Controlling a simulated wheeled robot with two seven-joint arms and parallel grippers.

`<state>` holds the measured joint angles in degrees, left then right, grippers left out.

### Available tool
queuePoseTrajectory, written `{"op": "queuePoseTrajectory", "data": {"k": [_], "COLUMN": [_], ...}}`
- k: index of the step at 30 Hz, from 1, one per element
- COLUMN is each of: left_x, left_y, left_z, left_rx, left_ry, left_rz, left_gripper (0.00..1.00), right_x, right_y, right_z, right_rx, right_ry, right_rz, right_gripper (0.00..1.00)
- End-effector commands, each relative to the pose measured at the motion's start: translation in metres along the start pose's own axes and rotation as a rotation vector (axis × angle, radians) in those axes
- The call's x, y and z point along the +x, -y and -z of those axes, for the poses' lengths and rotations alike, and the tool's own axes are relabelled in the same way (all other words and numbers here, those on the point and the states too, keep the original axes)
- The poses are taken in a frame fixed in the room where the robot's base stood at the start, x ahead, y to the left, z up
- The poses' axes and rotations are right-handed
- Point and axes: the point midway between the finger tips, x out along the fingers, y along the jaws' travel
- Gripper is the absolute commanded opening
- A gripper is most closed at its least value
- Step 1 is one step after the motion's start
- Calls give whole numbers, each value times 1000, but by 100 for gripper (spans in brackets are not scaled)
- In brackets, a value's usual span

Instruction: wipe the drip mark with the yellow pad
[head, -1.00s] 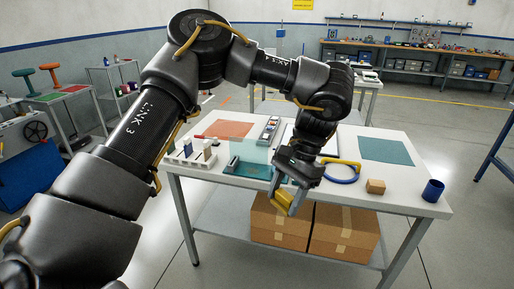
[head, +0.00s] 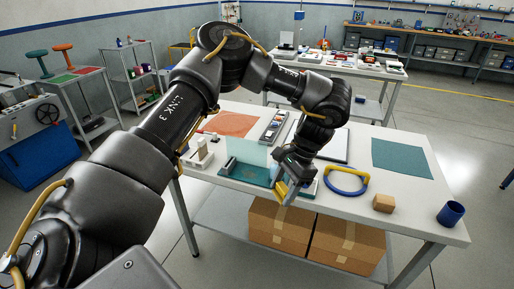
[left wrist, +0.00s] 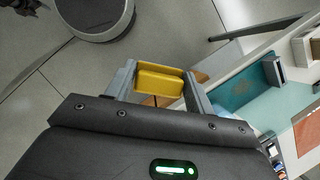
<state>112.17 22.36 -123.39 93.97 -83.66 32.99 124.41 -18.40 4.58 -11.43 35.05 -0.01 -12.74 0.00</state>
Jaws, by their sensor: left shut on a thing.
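The yellow pad (left wrist: 160,82) is clamped between the fingers of my left gripper (left wrist: 158,88) in the left wrist view. In the head view, the pad (head: 281,190) shows as a small yellow patch at the fingertips, near the table's front edge. A clear upright panel (head: 247,152) stands on a teal base (head: 250,175) just left of the gripper. The teal base (left wrist: 245,88) also shows at the right in the left wrist view, apart from the pad. I cannot make out the drip mark. My right gripper is not in view.
The white table (head: 330,200) also holds a blue-and-yellow ring (head: 345,190), a wooden block (head: 384,203), a blue cup (head: 451,213), a teal mat (head: 402,158) and an orange mat (head: 232,123). Cardboard boxes (head: 345,247) sit on the lower shelf.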

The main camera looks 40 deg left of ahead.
Motion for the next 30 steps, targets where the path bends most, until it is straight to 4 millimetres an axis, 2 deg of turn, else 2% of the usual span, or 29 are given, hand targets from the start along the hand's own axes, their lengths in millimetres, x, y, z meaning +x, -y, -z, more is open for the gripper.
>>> {"op": "queuePoseTrajectory", "data": {"k": [3, 10, 15, 21, 30], "left_x": [14, 40, 47, 47, 44], "left_y": [29, 82, 111, 137, 166], "left_z": [5, 18, 26, 30, 30], "left_rx": [252, 962, 1433, 1835, 2253], "left_ry": [4, 0, -4, -5, -5], "left_rz": [107, 394, 593, 766, 938], "left_gripper": [35, 35, 35, 35, 35], "right_x": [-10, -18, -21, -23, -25], "right_y": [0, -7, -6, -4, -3], "right_z": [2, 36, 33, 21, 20], "right_rx": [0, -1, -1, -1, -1], "right_ry": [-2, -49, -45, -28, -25], "right_rz": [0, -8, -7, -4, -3], "right_gripper": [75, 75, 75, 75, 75]}}
